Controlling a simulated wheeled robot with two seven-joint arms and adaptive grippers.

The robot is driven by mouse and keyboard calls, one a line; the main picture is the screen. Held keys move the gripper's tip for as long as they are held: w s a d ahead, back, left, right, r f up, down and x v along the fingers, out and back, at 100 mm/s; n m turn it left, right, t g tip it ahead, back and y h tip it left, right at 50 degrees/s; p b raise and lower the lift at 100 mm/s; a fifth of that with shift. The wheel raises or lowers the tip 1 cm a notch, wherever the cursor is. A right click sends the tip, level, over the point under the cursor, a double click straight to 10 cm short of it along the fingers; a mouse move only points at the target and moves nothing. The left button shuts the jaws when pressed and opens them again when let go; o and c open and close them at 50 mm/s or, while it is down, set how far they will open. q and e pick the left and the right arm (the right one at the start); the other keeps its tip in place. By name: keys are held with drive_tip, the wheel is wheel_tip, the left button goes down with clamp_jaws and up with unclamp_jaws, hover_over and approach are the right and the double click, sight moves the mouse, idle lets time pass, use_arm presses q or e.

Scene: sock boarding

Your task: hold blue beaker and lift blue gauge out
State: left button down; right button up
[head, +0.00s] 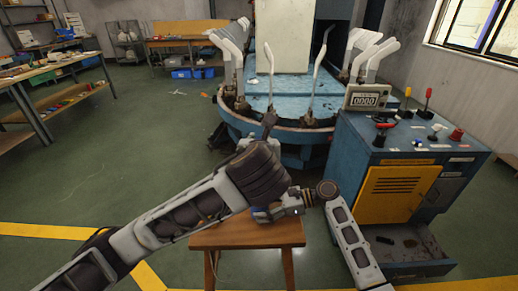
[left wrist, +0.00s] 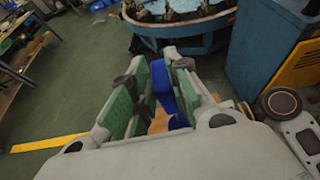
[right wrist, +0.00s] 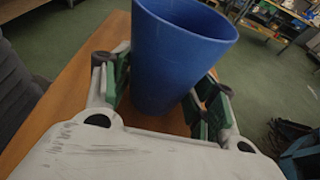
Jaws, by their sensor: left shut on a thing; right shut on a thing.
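The blue beaker (right wrist: 180,55) fills the middle of the right wrist view, roughly upright with its wide rim at the top. My right gripper (right wrist: 160,92) is shut on its sides. In the head view a small blue part of the beaker (head: 262,214) shows beside my right gripper (head: 293,203), above the wooden stool. My left gripper (left wrist: 157,74) is shut on a narrow blue piece, seemingly the blue gauge (left wrist: 163,85). My left arm hides this grip in the head view. I cannot see how far the gauge is inside the beaker.
The wooden stool (head: 235,236) stands below both grippers. Behind it is the round blue machine (head: 285,95) with upright white boards. A blue control cabinet (head: 350,160) with a yellow door and an open drawer stands at the right. The green floor at the left is clear.

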idle(0.4)
drive_tip(key=o, duration=0.9)
drive_tip(key=shift+d, duration=0.15)
drive_tip(key=shift+v, duration=5.8)
